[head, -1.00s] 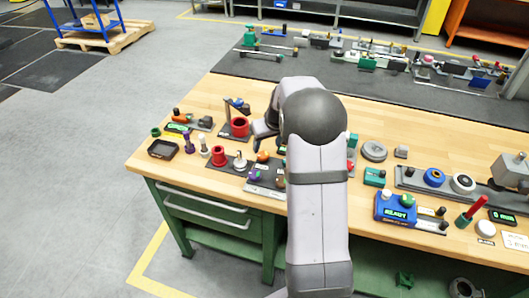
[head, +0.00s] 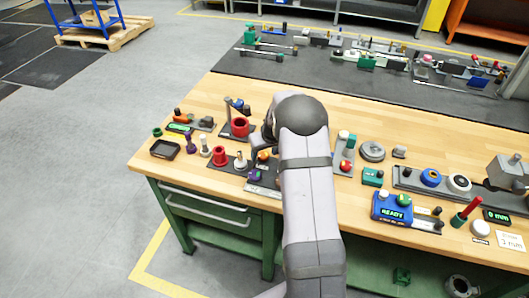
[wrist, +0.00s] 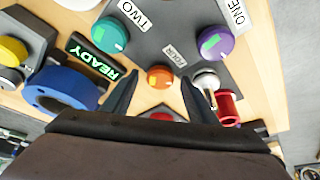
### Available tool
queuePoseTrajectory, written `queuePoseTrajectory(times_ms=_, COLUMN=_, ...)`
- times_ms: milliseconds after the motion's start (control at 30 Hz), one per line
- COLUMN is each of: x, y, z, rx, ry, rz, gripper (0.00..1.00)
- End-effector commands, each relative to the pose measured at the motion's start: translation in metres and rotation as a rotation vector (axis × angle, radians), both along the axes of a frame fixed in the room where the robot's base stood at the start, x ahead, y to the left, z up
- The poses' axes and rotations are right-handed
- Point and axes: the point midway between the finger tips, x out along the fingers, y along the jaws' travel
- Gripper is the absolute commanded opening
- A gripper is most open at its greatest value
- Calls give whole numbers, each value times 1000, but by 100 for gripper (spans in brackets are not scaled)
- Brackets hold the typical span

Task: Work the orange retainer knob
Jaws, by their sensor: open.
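The orange retainer knob (wrist: 159,77) sits on a dark panel (wrist: 158,38), beside a small label reading "FOUR" in the wrist view. My gripper (wrist: 159,80) is open, with one dark finger on each side of the knob. Visible gaps separate both fingers from it, and nothing is held. I cannot tell the fingertips' height above the panel. In the head view the orange knob (head: 263,155) shows just left of my arm, which hides most of the gripper.
A teal knob (wrist: 109,35) labelled "TWO" and a purple knob (wrist: 217,43) labelled "ONE" are close by. A white-topped post (wrist: 206,80) and a red cup (wrist: 228,107) stand near the right finger. A blue ring (wrist: 62,92) and a READY display (wrist: 92,58) lie left.

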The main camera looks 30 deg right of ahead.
Motion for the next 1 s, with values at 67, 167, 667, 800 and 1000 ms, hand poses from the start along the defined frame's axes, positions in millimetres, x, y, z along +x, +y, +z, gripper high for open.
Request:
queuePoseTrajectory(times_ms=67, x=0, y=0, z=0, rx=0, ry=0, rz=0, gripper=53)
queuePoseTrajectory(times_ms=167, x=0, y=0, z=0, rx=0, ry=0, rz=0, gripper=36)
queuePoseTrajectory(times_ms=667, x=-1, y=1, z=1, rx=0, ry=2, rz=-38, gripper=12)
queuePoseTrajectory(times_ms=800, x=0, y=2, z=2, rx=-1, ry=2, rz=-91, gripper=12)
queuePoseTrajectory(times_ms=1000, x=0, y=3, z=1, rx=-2, ry=2, rz=-203, gripper=12)
